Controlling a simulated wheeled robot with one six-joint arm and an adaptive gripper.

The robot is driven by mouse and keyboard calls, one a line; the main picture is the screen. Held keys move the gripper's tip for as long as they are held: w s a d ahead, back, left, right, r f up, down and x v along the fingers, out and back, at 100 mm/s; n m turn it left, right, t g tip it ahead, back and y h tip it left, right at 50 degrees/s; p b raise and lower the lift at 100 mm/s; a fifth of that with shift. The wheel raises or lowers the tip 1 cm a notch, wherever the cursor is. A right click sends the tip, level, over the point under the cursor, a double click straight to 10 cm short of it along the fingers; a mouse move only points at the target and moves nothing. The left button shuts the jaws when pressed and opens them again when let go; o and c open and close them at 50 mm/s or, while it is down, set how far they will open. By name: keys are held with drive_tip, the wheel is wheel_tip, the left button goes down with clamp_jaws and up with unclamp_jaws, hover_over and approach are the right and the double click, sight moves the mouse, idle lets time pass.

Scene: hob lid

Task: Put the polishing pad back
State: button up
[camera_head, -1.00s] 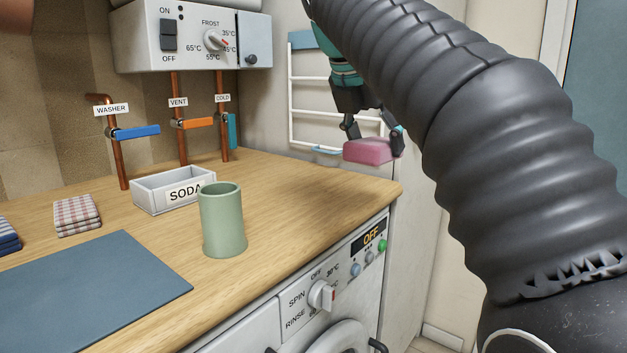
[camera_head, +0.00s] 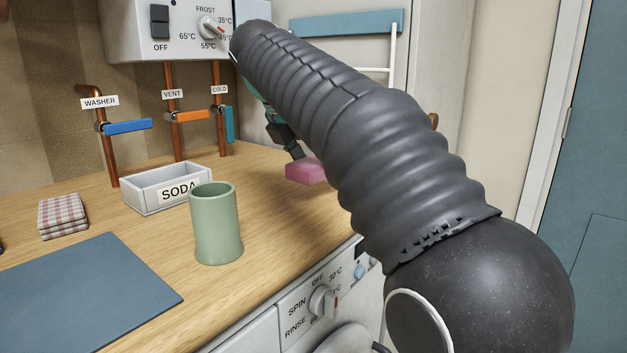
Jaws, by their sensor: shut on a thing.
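The polishing pad is taken to be the pink block (camera_head: 305,171), low over the right back part of the wooden counter (camera_head: 270,245). My gripper (camera_head: 298,154) is shut on it from above. One dark finger shows at the pad's top. The other finger and the pad's right end are hidden behind my arm. I cannot tell whether the pad touches the counter.
A green cup (camera_head: 216,225) stands in front of the white SODA tray (camera_head: 165,187). A checked cloth stack (camera_head: 62,216) and a blue-grey mat (camera_head: 75,295) lie left. Valve pipes (camera_head: 172,115) rise behind. A towel rail (camera_head: 391,48) hangs at the back wall.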

sight(314, 180)
drive_tip(key=shift+f+b, duration=0.7)
drive_tip(key=shift+f, duration=1.3)
drive_tip(key=o, duration=1)
drive_tip(key=p+v, duration=0.1)
drive_tip(key=v, duration=1.1)
drive_tip(key=shift+r, duration=0.1)
drive_tip(key=shift+d, duration=0.1)
